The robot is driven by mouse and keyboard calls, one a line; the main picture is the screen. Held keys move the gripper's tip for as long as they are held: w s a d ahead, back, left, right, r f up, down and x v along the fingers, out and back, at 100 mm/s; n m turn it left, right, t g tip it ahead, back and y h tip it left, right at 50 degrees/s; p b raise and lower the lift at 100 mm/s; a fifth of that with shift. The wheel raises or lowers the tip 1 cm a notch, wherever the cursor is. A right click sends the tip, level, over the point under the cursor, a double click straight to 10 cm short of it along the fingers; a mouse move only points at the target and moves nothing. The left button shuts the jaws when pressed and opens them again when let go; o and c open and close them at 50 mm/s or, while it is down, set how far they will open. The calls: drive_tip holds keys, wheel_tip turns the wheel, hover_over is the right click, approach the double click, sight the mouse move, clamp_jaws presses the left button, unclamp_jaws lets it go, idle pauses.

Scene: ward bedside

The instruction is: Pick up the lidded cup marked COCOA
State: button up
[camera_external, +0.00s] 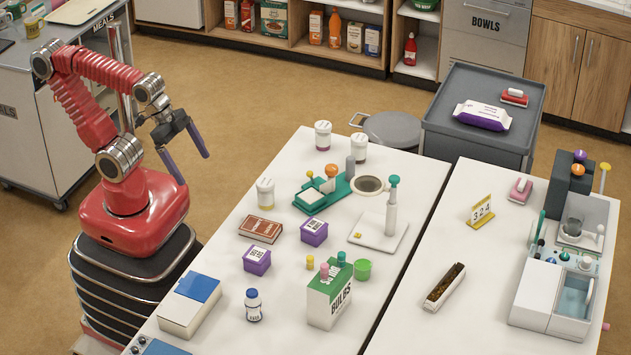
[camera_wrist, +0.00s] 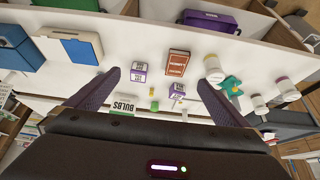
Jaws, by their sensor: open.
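Three white lidded cups stand upright on the white table. One with a dark reddish-purple band (camera_external: 323,135) is at the far left edge, another (camera_external: 359,149) is just right of it, and one with a yellowish band (camera_external: 265,193) is nearer. Their print is too small to read, so I cannot tell which is marked COCOA. Cups also show at the right of the wrist view: a nearer one (camera_wrist: 213,70) and two farther ones (camera_wrist: 259,104) (camera_wrist: 288,91). My gripper (camera_external: 190,165) is open and empty, left of the table and apart from all cups.
Purple boxes (camera_external: 314,232), a brown-red book (camera_external: 260,229), a pill bottle (camera_external: 253,306) and a BULBS carton (camera_external: 329,296) stand on the near table. A green stand (camera_external: 322,196) is close to the cups. A round stool (camera_external: 392,130) and grey cart (camera_external: 480,135) are behind.

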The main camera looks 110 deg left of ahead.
idle(0.4)
drive_tip(key=c, duration=0.8)
drive_tip(key=shift+w, duration=0.15)
drive_tip(key=w+a+f+n+t+y, duration=0.2)
drive_tip(key=w+a+n+t+y, duration=0.15)
drive_tip(key=w+a, duration=1.65)
drive_tip(key=w+a+f+n+y, duration=0.1)
drive_tip(key=a+f, duration=0.3)
drive_tip(key=a, duration=0.5)
drive_tip(key=w+a+f+n+y, duration=0.2)
drive_tip(key=a+f, duration=0.2)
drive_tip(key=a, duration=0.5)
drive_tip(key=w+a+f+n+y, duration=0.2)
drive_tip(key=a+f, duration=0.2)
drive_tip(key=a, duration=0.5)
drive_tip(key=shift+w+f+n+y, duration=0.25)
drive_tip(key=shift+w, duration=0.05)
